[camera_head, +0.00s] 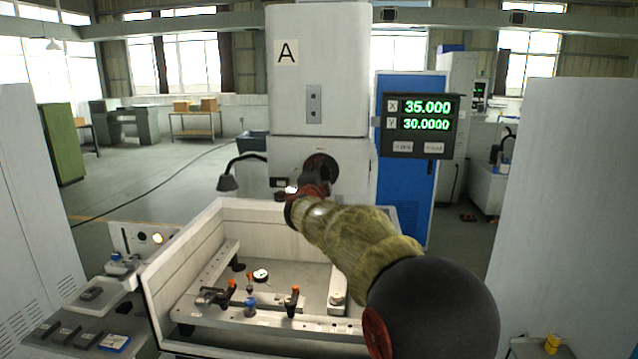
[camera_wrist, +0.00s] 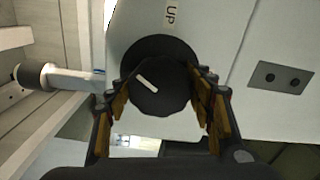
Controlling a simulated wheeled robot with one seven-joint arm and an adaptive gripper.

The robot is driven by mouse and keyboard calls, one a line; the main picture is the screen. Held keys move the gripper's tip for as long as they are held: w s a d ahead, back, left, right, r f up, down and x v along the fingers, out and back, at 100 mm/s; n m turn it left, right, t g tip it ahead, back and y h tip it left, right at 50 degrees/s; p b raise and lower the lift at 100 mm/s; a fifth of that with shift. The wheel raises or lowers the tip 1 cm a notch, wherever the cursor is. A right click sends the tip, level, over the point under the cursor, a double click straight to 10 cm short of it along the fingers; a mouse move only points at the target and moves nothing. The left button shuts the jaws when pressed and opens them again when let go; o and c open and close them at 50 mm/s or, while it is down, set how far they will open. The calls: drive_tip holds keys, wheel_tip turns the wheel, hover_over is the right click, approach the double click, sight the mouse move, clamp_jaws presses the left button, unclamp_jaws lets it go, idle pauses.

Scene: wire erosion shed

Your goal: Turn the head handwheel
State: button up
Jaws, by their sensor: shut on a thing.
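The head handwheel (camera_wrist: 150,95) is a dark round knob with a white index mark, on the pale machine head. In the wrist view the mark slants down to the right. In the head view only part of the handwheel (camera_head: 321,165) shows, the rest being hidden by my arm. My gripper (camera_wrist: 163,87) has its fingers on the left and right sides of the handwheel and is shut on it. An "UP" label (camera_wrist: 171,13) sits above the handwheel. In the head view my gripper (camera_head: 311,190) is mostly hidden by my wrist.
A pale open tank (camera_head: 175,262) with clamps inside lies below my arm. A bent black lamp (camera_head: 229,182) stands left of the head. A blue cabinet (camera_head: 412,190) stands behind. Floor at back left is mostly clear.

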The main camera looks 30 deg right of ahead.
drive_tip(key=shift+f+m+b, duration=0.1)
drive_tip(key=shift+m+b, duration=0.75)
drive_tip(key=shift+m, duration=0.75)
drive_tip(key=o, duration=1.2)
drive_tip(key=shift+c, duration=0.2)
drive_tip(key=v, duration=1.2)
drive_tip(key=shift+w, duration=0.1)
